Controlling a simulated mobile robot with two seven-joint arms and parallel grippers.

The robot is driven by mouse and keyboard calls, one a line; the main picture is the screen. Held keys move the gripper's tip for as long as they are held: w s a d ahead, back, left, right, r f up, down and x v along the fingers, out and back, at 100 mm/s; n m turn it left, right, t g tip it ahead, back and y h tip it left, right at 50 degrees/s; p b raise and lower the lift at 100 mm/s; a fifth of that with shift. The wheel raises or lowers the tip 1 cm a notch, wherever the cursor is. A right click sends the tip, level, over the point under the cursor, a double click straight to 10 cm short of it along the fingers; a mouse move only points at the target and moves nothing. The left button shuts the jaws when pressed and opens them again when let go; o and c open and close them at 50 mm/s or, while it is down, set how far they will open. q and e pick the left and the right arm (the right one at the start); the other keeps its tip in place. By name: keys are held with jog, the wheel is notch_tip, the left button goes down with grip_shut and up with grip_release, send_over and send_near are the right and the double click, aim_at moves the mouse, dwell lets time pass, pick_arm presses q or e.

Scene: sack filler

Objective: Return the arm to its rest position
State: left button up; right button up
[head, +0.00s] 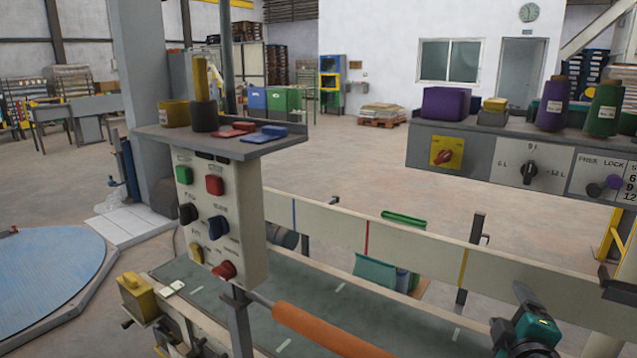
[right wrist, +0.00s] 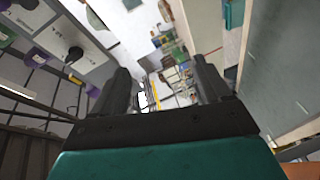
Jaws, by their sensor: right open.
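My right gripper (head: 515,308), teal and black, is low at the right of the head view, beside the conveyor. In the right wrist view its two black fingers (right wrist: 165,82) stand apart with nothing held between them. The gap faces the distant hall; the picture is tilted. My left gripper is in neither view.
A control post (head: 222,215) with knobs and a small shelf (head: 215,145) stands left of centre. A grey panel with dials (head: 530,172) hangs at the right, bearing cones and boxes. An orange roller (head: 325,330) lies across the green conveyor (head: 205,285). A pale rail (head: 400,250) runs behind it.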

jog(key=s+a+f+m+g+y, duration=0.2)
jog(key=s+a+f+g+y, duration=0.15)
jog(key=s+f, duration=0.7)
jog(key=s+a+f+m+g+y, duration=0.2)
jog(key=s+a+f+y, duration=0.25)
jog(key=s+f, duration=0.65)
jog(key=w+a+r+m+p, duration=0.1)
jog(key=a+m, duration=0.3)
jog(key=a, duration=0.5)
jog(key=shift+w+a+r+t+p, duration=0.15)
jog(key=shift+w+a+t+p, duration=0.1)
jog(key=shift+w+t+p, duration=0.2)
